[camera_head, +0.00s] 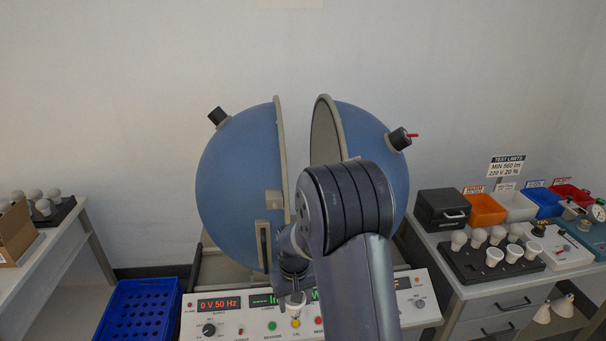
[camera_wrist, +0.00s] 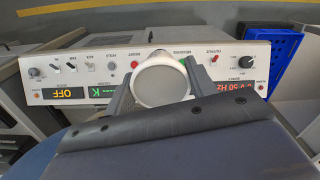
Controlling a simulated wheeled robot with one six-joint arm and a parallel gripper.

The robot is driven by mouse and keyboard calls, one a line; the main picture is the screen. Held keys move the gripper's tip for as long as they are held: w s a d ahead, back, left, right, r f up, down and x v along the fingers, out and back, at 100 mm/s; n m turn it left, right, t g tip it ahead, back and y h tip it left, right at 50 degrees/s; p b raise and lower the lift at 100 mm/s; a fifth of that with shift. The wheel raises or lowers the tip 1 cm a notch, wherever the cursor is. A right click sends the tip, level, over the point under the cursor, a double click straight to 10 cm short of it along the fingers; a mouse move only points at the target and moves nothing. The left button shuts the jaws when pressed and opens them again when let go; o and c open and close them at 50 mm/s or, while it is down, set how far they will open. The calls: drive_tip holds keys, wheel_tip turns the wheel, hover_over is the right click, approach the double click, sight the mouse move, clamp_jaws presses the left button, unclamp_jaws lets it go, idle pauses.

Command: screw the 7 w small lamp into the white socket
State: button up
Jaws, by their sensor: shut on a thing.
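My gripper (camera_head: 294,289) hangs in front of the gap between the two halves of the blue sphere (camera_head: 236,185), above the control panel. It is shut on a white lamp (camera_head: 296,303), whose tip shows below the fingers. In the wrist view, the round white face of the lamp (camera_wrist: 161,85) sits between the two dark jaws (camera_wrist: 160,95). I cannot read a rating on it. I cannot make out the white socket; my arm covers part of the open sphere.
The control panel (camera_head: 235,308) has buttons, knobs and a red display reading 0 V 50 Hz. A black tray (camera_head: 468,262) of several lamps and coloured bins (camera_head: 484,210) stand on the right bench. A blue crate (camera_head: 138,312) stands at lower left.

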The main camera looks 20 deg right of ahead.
drive_tip(key=w+d+r+n, duration=0.1)
drive_tip(key=w+d+r, duration=0.4)
drive_tip(key=r, duration=0.3)
drive_tip(key=w+d+r+n, duration=0.2)
drive_tip(key=w+d+r, duration=0.3)
drive_tip(key=w+r, duration=0.2)
drive_tip(key=shift+d+r, duration=0.35)
drive_tip(key=shift+r, duration=0.5)
